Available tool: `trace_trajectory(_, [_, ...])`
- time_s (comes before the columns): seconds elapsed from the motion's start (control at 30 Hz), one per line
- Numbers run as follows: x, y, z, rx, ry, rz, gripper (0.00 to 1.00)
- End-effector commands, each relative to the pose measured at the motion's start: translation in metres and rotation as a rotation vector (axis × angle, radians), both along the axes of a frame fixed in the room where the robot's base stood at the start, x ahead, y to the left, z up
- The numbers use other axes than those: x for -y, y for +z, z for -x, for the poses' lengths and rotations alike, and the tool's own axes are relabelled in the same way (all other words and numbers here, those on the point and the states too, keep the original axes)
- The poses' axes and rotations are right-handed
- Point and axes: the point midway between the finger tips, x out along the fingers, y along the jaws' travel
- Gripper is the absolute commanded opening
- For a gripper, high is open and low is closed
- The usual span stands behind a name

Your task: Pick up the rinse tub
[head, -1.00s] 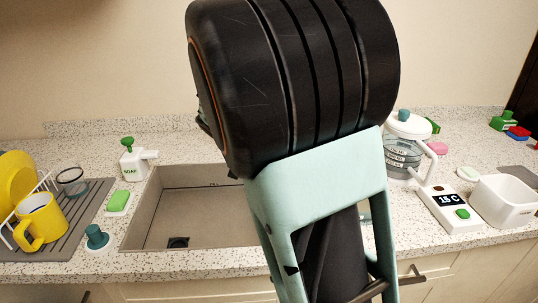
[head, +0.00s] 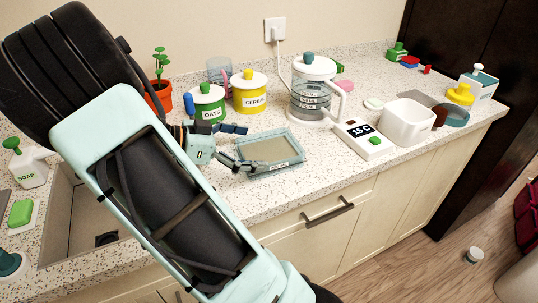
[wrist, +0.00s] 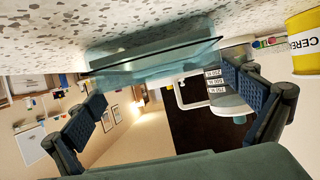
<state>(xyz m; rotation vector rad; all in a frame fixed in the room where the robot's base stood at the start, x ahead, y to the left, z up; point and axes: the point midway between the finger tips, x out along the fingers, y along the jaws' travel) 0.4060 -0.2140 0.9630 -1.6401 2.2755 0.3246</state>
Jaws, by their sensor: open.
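A clear bluish rectangular tub (head: 294,143) with a small label, too small to read, sits on the counter; I take it for the rinse tub. My gripper (head: 240,147) is low over the counter at the tub's left side, its jaws open and pointing at it. In the wrist view, which is upside down, the tub (wrist: 150,62) lies ahead between the two spread fingers of my gripper (wrist: 165,105), with nothing held. I cannot tell whether a finger touches the tub.
Oats jar (head: 208,104), cereal jar (head: 250,95) and plant pot (head: 159,96) stand behind my gripper. A clear kettle (head: 313,92) stands behind the tub to the right. A scale (head: 361,140) and white bin (head: 406,125) are farther right. The sink (head: 80,225) is left.

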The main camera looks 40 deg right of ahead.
Motion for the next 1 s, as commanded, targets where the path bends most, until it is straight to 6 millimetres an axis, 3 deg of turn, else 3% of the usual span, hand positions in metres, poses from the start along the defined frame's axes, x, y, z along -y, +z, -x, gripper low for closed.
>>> trace_trajectory(0.27, [0.036,-0.010,0.014,-0.002,-0.004,0.000,1.00])
trace_trajectory(0.57, [0.041,-0.013,0.015,-0.001,-0.002,0.000,1.00])
trace_trajectory(0.93, [0.041,-0.013,0.015,-0.001,-0.002,0.000,0.60])
trace_trajectory(1.0, [0.041,-0.012,0.015,-0.001,-0.002,0.001,0.60])
